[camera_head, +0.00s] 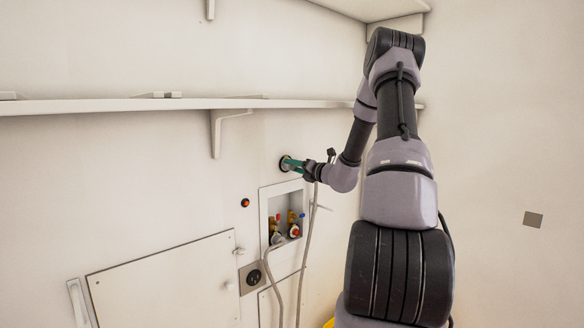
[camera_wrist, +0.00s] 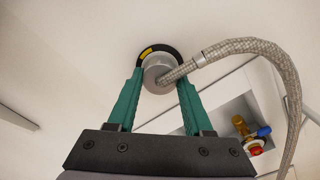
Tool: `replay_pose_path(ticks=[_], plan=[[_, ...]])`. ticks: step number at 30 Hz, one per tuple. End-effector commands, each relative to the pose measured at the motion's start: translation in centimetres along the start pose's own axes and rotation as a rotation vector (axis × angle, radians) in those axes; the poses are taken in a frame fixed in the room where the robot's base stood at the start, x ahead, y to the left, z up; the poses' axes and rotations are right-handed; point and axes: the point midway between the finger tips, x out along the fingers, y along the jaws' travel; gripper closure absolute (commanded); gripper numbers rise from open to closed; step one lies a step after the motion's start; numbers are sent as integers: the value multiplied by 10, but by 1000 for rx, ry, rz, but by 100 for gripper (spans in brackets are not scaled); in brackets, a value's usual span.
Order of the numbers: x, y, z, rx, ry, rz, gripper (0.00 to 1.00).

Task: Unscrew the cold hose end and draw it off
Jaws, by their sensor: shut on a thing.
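A round grey metal hose end (camera_wrist: 155,73) sits between the green fingers of my gripper (camera_wrist: 162,80) in the wrist view. A braided hose (camera_wrist: 250,46) leaves it to the right and bends down. Behind the hose end is a black ring (camera_wrist: 172,50) with a yellow mark on the wall. I cannot tell whether the hose end touches the ring. In the head view my gripper (camera_head: 291,164) is shut at this wall spot, above the recessed valve box. The hose (camera_head: 308,240) hangs down from it. No colour on this hose end marks it as cold.
The recessed box (camera_head: 264,213) holds brass valves with red and blue parts; one valve (camera_wrist: 240,128) shows in the wrist view. Another hose (camera_head: 268,275) hangs from the box. A long shelf (camera_head: 100,106) runs above. A black outlet (camera_head: 253,277) and a panel (camera_head: 165,285) are lower left.

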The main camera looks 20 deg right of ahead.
Motion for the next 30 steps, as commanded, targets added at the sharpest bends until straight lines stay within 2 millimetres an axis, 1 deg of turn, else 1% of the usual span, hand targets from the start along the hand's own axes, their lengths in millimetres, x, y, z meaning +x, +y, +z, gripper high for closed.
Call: replay_pose_path(ticks=[5, 30], plan=[[-4, -1, 1, -1, -1, -2, 100], [-46, -1, 0, 0, -1, -2, 100]])
